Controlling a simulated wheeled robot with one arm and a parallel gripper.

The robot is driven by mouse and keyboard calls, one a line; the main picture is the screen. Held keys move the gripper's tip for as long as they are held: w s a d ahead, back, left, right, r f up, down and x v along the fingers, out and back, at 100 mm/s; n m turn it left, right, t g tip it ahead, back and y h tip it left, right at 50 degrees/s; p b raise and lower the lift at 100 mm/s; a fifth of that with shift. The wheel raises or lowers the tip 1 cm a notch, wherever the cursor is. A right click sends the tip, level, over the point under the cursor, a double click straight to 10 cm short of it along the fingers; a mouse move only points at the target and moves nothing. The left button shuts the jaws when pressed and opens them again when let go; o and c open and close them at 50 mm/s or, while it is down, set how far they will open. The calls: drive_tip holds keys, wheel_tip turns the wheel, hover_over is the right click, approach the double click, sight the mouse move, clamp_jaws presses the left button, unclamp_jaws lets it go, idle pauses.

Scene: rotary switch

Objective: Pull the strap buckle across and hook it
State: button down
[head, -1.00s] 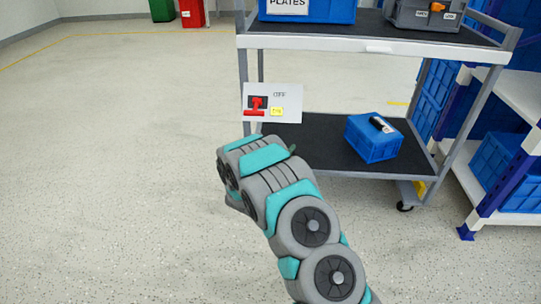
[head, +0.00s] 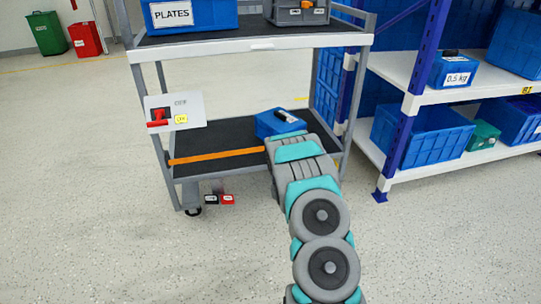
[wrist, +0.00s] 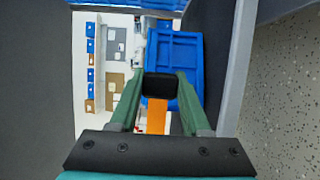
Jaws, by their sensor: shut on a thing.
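In the wrist view, the black buckle (wrist: 162,86) sits between the tips of my gripper (wrist: 161,88), which is shut on it. The orange strap (wrist: 160,118) runs from the buckle back between the fingers. In the head view, the strap (head: 215,156) stretches across the front of the cart's lower shelf, from the left post to behind my arm near the right side. My gripper and the buckle are hidden by my arm there. I cannot make out a hook in either view.
A grey cart (head: 250,45) holds a blue PLATES bin (head: 195,14) on top and a small blue bin (head: 272,124) below. A panel with a red switch (head: 158,117) is at its left. A shelving rack (head: 398,155) stands at right.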

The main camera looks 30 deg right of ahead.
sight(335, 138)
drive_tip(key=s+d+b, duration=0.1)
drive_tip(key=d, duration=0.4)
drive_tip(key=s+d+b, duration=0.1)
drive_tip(key=s+d, duration=0.1)
drive_tip(key=d, duration=0.4)
drive_tip(key=s+d+b, duration=0.2)
drive_tip(key=d, duration=0.3)
drive_tip(key=shift+s+d, duration=0.2)
drive_tip(key=shift+d, duration=0.15)
drive_tip(key=shift+c, duration=1.8)
unclamp_jaws()
drive_tip(key=v, duration=0.7)
drive_tip(key=shift+s+a+p, duration=0.25)
drive_tip(key=shift+s+p, duration=0.05)
drive_tip(key=shift+p, duration=0.05)
drive_tip(key=shift+c, duration=0.3)
